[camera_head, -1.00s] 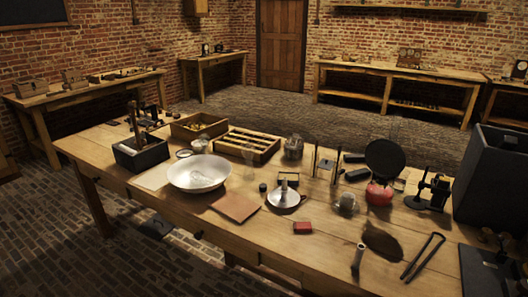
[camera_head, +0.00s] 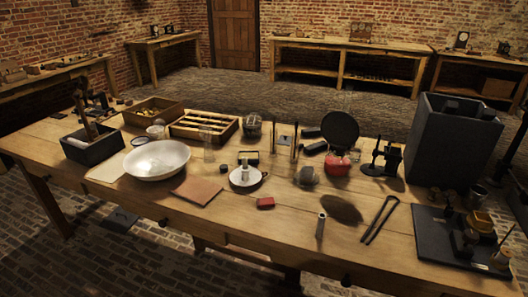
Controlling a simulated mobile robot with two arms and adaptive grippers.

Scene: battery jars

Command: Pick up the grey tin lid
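I cannot pick out the grey tin lid with certainty at this size. A small grey rounded thing (camera_head: 307,176) stands near the middle of the workbench (camera_head: 285,235), and a grey jar-like thing (camera_head: 253,127) stands farther back, beside the slotted wooden tray. Whether either one has a tin lid is too small to tell. Neither of my grippers shows in the head view.
The bench also holds a white bowl (camera_head: 157,160), a brown pad (camera_head: 197,191), a candle dish (camera_head: 244,180), a red can (camera_head: 337,166), dark tongs (camera_head: 380,219) and a tall black box (camera_head: 452,140). The front edge is mostly clear.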

